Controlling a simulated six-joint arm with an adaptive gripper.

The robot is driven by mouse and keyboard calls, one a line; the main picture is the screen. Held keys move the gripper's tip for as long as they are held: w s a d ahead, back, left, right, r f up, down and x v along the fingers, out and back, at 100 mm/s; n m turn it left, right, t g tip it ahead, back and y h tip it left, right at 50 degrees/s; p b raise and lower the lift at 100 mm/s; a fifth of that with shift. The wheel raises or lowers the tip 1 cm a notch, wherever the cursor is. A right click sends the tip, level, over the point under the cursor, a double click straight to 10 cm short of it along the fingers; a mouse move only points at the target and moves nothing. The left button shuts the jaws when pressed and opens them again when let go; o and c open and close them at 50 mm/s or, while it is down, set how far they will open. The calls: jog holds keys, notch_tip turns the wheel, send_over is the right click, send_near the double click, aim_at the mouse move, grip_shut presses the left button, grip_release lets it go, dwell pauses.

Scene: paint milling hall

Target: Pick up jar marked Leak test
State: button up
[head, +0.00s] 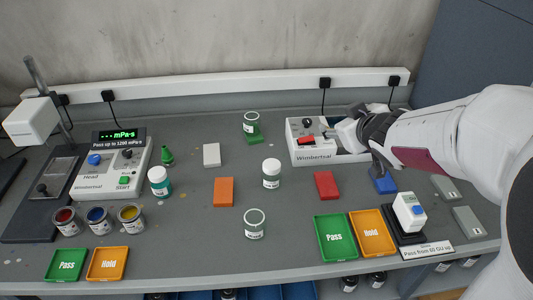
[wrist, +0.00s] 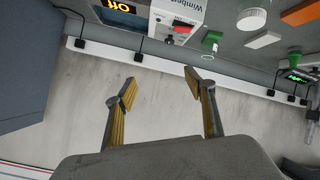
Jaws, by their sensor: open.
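Several small jars stand on the grey bench in the head view, and their labels are too small to read. One white-lidded jar (head: 271,174) stands in the middle and another, teal-bodied jar (head: 158,181) at the left. A clear jar (head: 254,224) stands near the front. A green-and-clear jar (head: 251,122) is at the back, at a green block. I cannot tell which is marked Leak test. My gripper (head: 372,128) is over the back right, at the Wimbertsal device. In the wrist view my gripper (wrist: 163,88) is open and empty, with bare wall between its fingers.
The Wimbertsal device (head: 304,147) stands close to my gripper. Green Pass (head: 335,238) and orange Hold (head: 372,233) trays lie at front right, another pair at front left. Open paint cans (head: 97,220) stand left. Coloured blocks, such as an orange one (head: 224,192), lie between.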

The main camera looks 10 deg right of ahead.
jog(key=w+a+f+n+y, duration=0.2)
jog(key=w+f+y, duration=0.1)
jog(key=f, duration=0.1)
jog(key=n+g+y, duration=0.4)
jog(key=y, duration=0.4)
send_near(279, 168)
jog(key=x, duration=0.5)
jog(key=shift+w+d+r, duration=0.1)
jog(key=shift+w+d, duration=0.05)
jog(key=shift+w, duration=0.25)
jog(key=shift+s+a, duration=0.2)
jog(key=shift+s, duration=0.1)
jog(key=shift+x, duration=1.4)
jog(key=shift+g, duration=0.3)
jog(key=shift+x, duration=2.65)
jog(key=shift+w+d, duration=0.15)
jog(key=shift+d, duration=0.05)
